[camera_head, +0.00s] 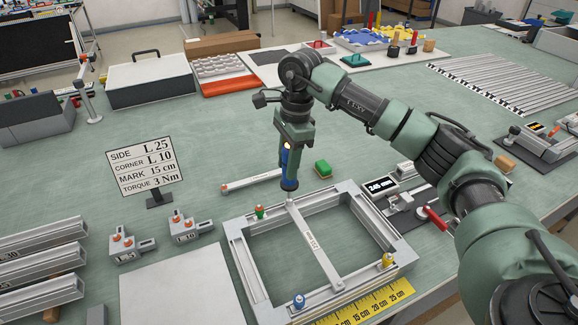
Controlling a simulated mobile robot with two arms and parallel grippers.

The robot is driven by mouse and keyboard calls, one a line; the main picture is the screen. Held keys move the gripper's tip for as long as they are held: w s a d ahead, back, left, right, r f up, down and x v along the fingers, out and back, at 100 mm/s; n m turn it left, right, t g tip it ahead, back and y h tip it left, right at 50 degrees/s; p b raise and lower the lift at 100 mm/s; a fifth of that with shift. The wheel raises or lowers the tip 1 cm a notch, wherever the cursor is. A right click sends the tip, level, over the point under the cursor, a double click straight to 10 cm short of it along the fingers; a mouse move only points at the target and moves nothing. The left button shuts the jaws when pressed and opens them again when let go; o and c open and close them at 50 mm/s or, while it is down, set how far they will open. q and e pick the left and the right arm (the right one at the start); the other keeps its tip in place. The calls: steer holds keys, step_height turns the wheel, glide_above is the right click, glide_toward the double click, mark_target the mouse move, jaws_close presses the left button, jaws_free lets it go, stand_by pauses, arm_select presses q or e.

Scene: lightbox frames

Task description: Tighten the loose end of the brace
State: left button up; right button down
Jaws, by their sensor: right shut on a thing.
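A pale brace (316,246) lies across a square aluminium frame (235,250), from its far side to its near side. My right gripper (288,150) is above the far side of the frame, shut on a blue driver (289,172). The driver points straight down, its tip at or just above the far end of the brace; contact cannot be told. The screw there is hidden under the tip. My left gripper is not in view.
A sign (145,167) reads side L 25, corner L 10, mark 15 cm, torque 3 Nm. Coloured clamps or pins stand on the frame. A yellow ruler (375,302) lies along its near side. A display (381,186) reads 245 mm.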

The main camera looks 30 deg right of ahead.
mark_target(288, 147)
steer(key=shift+s+f, duration=0.1)
steer(key=shift+f, duration=0.1)
stand_by(0.3)
steer(key=shift+w+r+p, duration=0.2)
steer(key=shift+r+p, duration=0.5)
steer(key=shift+r, duration=0.2)
steer(key=shift+s+r+p, duration=0.1)
steer(key=shift+r+p, duration=0.35)
steer(key=shift+r, duration=0.5)
steer(key=shift+r+p, duration=0.45)
steer(key=shift+r, duration=0.3)
